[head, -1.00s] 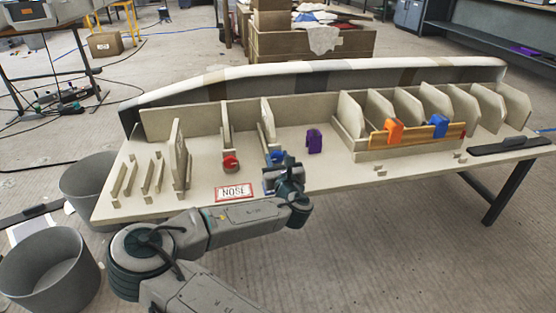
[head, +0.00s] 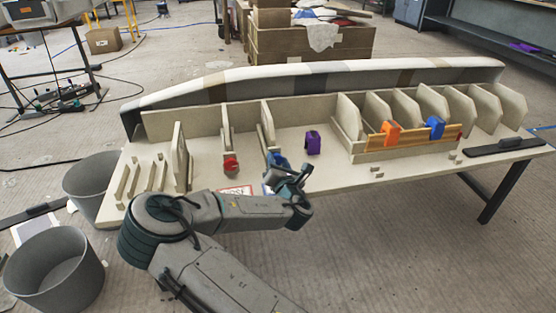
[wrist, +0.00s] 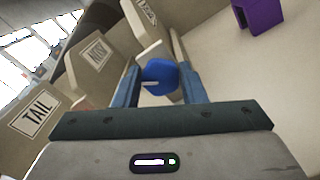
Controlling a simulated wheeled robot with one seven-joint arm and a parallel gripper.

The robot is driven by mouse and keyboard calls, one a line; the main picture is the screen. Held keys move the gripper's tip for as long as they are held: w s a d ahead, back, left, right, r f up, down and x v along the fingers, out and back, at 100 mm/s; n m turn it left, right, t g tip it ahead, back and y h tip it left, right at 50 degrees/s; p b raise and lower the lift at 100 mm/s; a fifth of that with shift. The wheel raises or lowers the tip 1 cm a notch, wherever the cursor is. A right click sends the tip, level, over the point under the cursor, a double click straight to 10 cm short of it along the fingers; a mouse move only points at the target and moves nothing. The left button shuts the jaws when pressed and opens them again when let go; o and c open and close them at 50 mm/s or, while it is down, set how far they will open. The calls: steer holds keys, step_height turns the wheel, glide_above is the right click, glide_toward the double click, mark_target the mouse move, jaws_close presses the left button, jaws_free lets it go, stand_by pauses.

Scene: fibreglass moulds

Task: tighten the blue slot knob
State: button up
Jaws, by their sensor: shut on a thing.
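The blue slot knob (wrist: 160,76) is between the two blue fingers of my gripper (wrist: 157,66) in the wrist view, below a slot that holds an upright tan panel. My gripper is shut on it. In the head view my gripper (head: 275,173) is at the slot's front end near the table's front edge. The blue knob (head: 277,158) shows there only in part behind my wrist. The upright panel (head: 267,122) stands behind it.
A red knob (head: 231,164) is on the slot to the left. A purple clamp (head: 313,143) stands on clear board to the right. A red-bordered label (head: 235,190) lies partly behind my arm.

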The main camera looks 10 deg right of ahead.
steer(key=shift+f+m, duration=0.1)
steer(key=shift+m, duration=0.5)
steer(key=o, duration=1)
steer(key=shift+a, duration=0.1)
steer(key=shift+s, duration=0.15)
steer(key=s+p, duration=1.2)
steer(key=s, duration=0.1)
steer(key=shift+s, duration=0.2)
